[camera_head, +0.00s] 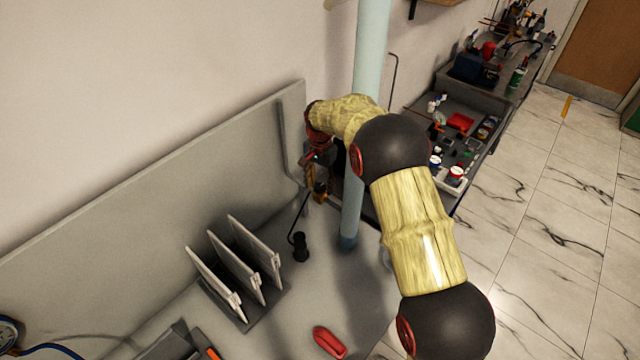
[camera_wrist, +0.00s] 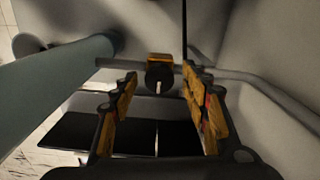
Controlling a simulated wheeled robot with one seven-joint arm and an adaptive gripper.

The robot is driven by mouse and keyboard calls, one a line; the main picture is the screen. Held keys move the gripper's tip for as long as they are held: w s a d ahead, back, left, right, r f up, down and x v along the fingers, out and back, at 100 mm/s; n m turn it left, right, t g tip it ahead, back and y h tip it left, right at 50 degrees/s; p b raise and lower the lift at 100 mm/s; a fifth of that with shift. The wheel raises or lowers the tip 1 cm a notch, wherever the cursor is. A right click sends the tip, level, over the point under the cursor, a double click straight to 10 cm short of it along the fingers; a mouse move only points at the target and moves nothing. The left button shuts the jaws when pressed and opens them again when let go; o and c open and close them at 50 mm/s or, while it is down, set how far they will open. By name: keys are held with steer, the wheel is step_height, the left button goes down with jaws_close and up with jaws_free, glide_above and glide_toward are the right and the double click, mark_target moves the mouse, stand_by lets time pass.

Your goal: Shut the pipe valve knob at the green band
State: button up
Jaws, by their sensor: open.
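A dark round knob (camera_wrist: 160,77) with a white pointer mark shows in the wrist view. An orange-yellow valve body (camera_wrist: 159,59) sits behind it on a thin grey pipe (camera_wrist: 235,75). The white mark points toward the bottom of the picture. My gripper (camera_wrist: 161,84) is open, with one finger on each side of the knob's line; I cannot tell whether either finger touches it. In the head view my gripper (camera_head: 311,172) is near the wall panel, beside the thick pale pipe, and a small orange and black part (camera_head: 320,190) shows beside it. I cannot make out a green band.
The thick pale teal pipe (camera_head: 370,50) stands close to my arm; it also fills the left of the wrist view (camera_wrist: 50,80). A rack with upright white plates (camera_head: 240,265), a black stand (camera_head: 300,246) and a red object (camera_head: 329,342) are on the grey bench (camera_head: 285,325).

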mark_target(321, 190)
step_height(321, 190, up, 12)
stand_by(0.7)
stand_by(0.7)
steer(key=s+f+n, duration=0.2)
steer(key=f, duration=0.1)
steer(key=shift+d+f+n, duration=0.15)
steer(key=shift+f+n, duration=0.05)
steer(key=shift+n, duration=0.2)
steer(key=s+d+r+n+t+b, duration=0.1)
steer(key=s+d+r+t+b, duration=0.1)
steer(key=s, duration=1.1)
steer(key=s+d+r+n+t+b, duration=0.1)
steer(key=s+d+b, duration=0.4)
steer(key=s, duration=0.9)
steer(key=s+d+r+n+t+b, duration=0.2)
steer(key=s+d, duration=0.4)
steer(key=s, duration=0.7)
steer(key=shift+s+d+r+n+t+b, duration=0.3)
steer(key=shift+r+b, duration=0.35)
steer(key=shift+b, duration=0.6)
